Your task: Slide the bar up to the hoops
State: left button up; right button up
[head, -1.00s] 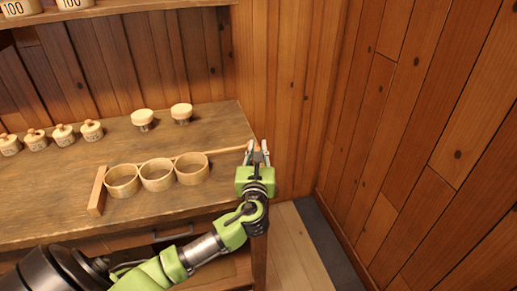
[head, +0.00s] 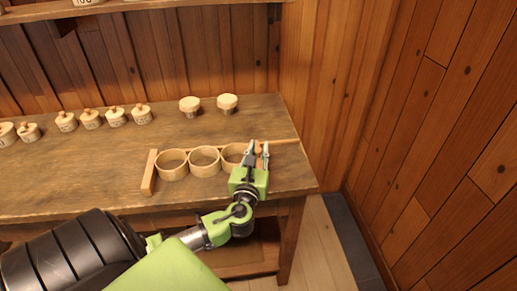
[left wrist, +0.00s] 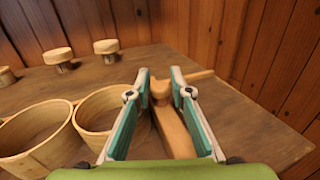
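Three pale wooden hoops (head: 203,174) stand in a row on the worktop, with a fixed-looking end block (head: 149,173) at their left. A thin rod (head: 286,142) runs behind them and sticks out to the right. My left gripper (head: 257,150) is just right of the right-hand hoop and partly covers it. The nearest hoop (left wrist: 80,124) is close beside the left finger; whether bar and hoop touch is hidden. My right gripper is not in view.
Two round-topped knobs (head: 228,102) stand behind the hoops, and several small lidded pots (head: 91,119) line the worktop (head: 100,175) at left. A plank wall rises behind and at right. The worktop's right edge is near the rod's end.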

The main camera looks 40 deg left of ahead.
pick_arm(q)
jog(key=shift+o, duration=0.7)
jog(key=v, duration=1.2)
